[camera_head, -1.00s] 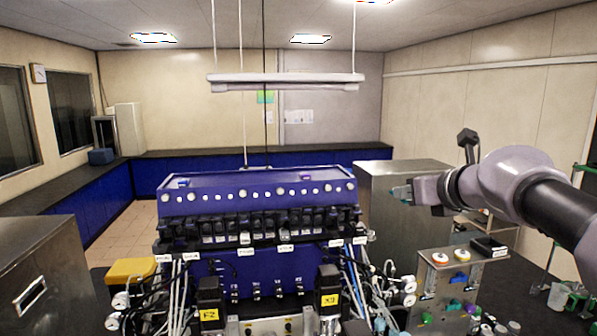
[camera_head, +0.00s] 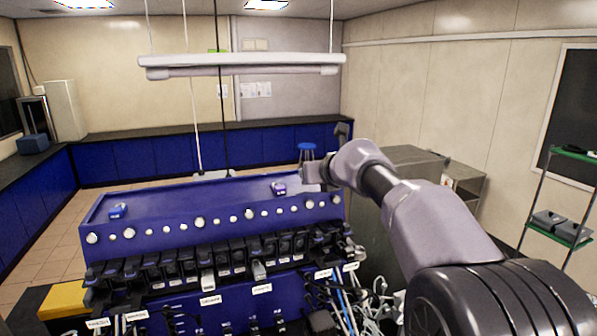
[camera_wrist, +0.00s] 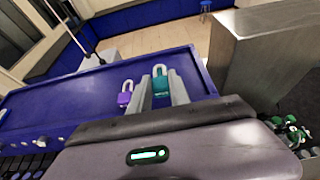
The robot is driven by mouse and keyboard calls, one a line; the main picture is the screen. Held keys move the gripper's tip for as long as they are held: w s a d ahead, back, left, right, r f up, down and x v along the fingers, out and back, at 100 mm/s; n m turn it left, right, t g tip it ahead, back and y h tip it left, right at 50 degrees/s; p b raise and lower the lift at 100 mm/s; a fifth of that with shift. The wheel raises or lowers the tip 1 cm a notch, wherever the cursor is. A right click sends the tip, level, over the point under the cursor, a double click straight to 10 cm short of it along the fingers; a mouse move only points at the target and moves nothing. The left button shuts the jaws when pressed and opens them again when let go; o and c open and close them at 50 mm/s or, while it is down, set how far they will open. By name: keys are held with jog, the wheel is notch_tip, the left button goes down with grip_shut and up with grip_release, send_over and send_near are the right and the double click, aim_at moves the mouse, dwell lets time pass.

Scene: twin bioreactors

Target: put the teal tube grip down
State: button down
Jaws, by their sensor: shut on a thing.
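The teal tube grip (camera_wrist: 161,86), a small block with a pale loop on top, is between the two fingers of my gripper (camera_wrist: 162,88) in the wrist view. The fingers are shut on it. In the head view my gripper (camera_head: 306,182) is over the right rear part of the blue bioreactor's top (camera_head: 190,203); the teal grip cannot be made out there. The wrist view shows the blue top (camera_wrist: 60,100) below and beyond the fingers. I cannot tell whether the grip touches it.
A purple grip (camera_head: 279,188) lies on the top close to my gripper; it also shows in the wrist view (camera_wrist: 125,94). A blue grip (camera_head: 118,210) lies far left. A steel cabinet (camera_wrist: 262,50) stands to the right. A lamp (camera_head: 240,62) hangs above.

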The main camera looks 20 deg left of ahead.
jog(key=shift+w+a+r+p, duration=0.15)
jog(key=shift+w+a+p, duration=0.25)
jog(key=shift+a, duration=0.4)
jog(key=shift+w+a+f, duration=0.1)
jog(key=shift+a+f, duration=0.15)
jog(key=shift+f, duration=0.05)
notch_tip(320, 180, down, 3)
jog(key=shift+d+f+b, duration=0.1)
jog(key=shift+b, duration=0.95)
jog(key=c, duration=1.2)
grip_release()
